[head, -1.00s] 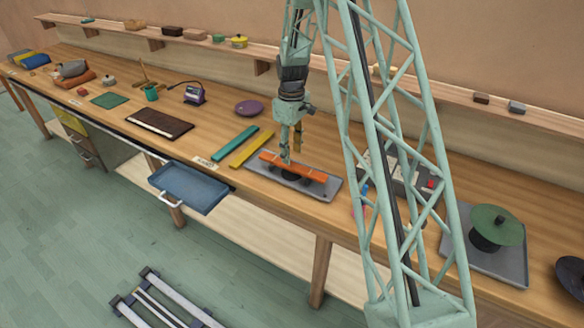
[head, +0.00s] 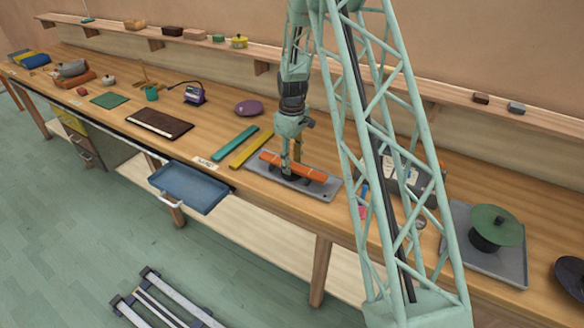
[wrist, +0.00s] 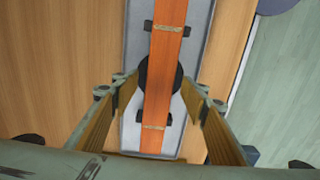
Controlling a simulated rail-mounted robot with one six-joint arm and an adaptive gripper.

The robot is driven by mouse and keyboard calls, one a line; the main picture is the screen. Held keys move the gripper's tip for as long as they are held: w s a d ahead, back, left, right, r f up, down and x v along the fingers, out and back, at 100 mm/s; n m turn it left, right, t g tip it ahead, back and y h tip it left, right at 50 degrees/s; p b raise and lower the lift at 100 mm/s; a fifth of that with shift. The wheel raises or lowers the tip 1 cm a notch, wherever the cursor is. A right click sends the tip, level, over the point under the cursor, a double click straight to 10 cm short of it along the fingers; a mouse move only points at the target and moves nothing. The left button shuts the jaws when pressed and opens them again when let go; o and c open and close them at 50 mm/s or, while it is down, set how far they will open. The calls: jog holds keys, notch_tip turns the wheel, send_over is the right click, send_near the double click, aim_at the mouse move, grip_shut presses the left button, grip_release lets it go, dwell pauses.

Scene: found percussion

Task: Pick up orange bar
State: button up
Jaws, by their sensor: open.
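The orange bar (head: 293,166) lies across dark supports on a grey tray (head: 322,190) near the bench's front edge. In the wrist view the bar (wrist: 167,65) runs away from me between my open fingers, with a gap on each side. A round dark piece (wrist: 145,76) shows under it. My gripper (head: 291,165) is low over the bar in the head view, one finger on each side of it. My gripper (wrist: 157,120) is open and holds nothing. Its near finger hides a little of the bar in the head view.
A yellow bar (head: 251,149) and a teal bar (head: 234,143) lie to the left. A blue drawer-like tray (head: 189,187) juts out at the bench front. A green disc (head: 496,225) on a stand is to the right. My lattice column hides part of the bench.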

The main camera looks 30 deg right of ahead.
aim_at(292, 165)
dwell(0.5)
jog(key=c, duration=1)
jog(key=shift+r, duration=0.15)
jog(key=shift+r, duration=1.7)
jog(key=s+a, duration=0.1)
jog(key=s, duration=0.4)
jog(key=s+a+r+b, duration=0.1)
jog(key=s, duration=0.4)
jog(key=s+a, duration=0.1)
jog(key=s, duration=0.4)
jog(key=shift+s+a+r, duration=0.15)
jog(key=shift+s+a, duration=0.1)
jog(key=shift+a, duration=0.05)
jog(key=shift+w+b, duration=0.1)
jog(key=shift+b, duration=0.2)
